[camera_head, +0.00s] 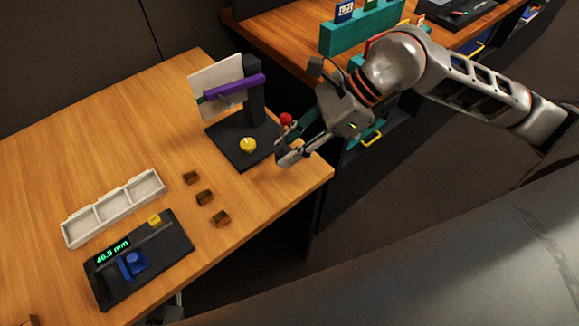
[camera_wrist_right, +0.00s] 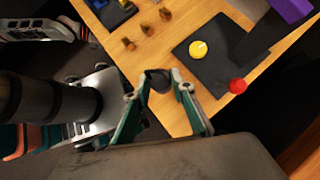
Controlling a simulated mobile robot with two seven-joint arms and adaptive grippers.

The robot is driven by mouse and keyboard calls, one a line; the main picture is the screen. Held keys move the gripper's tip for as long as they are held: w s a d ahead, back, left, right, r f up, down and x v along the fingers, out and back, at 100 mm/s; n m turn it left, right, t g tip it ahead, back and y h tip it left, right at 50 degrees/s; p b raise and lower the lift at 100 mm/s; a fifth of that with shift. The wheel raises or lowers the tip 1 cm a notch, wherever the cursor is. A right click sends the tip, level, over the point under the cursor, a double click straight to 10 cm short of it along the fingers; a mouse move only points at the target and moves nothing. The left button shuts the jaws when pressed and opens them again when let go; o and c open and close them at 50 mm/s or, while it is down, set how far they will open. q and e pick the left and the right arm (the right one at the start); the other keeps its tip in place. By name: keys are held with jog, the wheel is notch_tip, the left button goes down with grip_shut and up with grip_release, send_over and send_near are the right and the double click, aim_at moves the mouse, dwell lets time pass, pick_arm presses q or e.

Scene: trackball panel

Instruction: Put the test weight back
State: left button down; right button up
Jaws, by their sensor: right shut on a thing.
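My right gripper (camera_head: 288,155) is at the table's right edge, beside the black base of a stand. It also shows in the wrist view (camera_wrist_right: 162,78). It is shut on a small dark grey object (camera_wrist_right: 160,84), which appears to be the test weight. Fingers cover part of this object, and I cannot make it out clearly in the head view. A red ball (camera_head: 286,119) shows just behind my right gripper. My left gripper is not in view.
A white three-compartment tray (camera_head: 119,203) lies at left. A black gauge (camera_head: 160,262) reading 46.5 mm is in front of it. Three small brown blocks, one here (camera_head: 204,197), lie between gauge and stand. A purple bar (camera_head: 234,87) crosses the upright stand. The back left tabletop is clear.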

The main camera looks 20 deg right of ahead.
notch_tip(320, 180, down, 3)
jog(key=shift+f, duration=0.2)
notch_tip(320, 180, down, 3)
jog(key=shift+f, duration=0.45)
jog(key=shift+f+b, duration=0.15)
jog(key=shift+b, duration=0.15)
jog(key=o, duration=1.1)
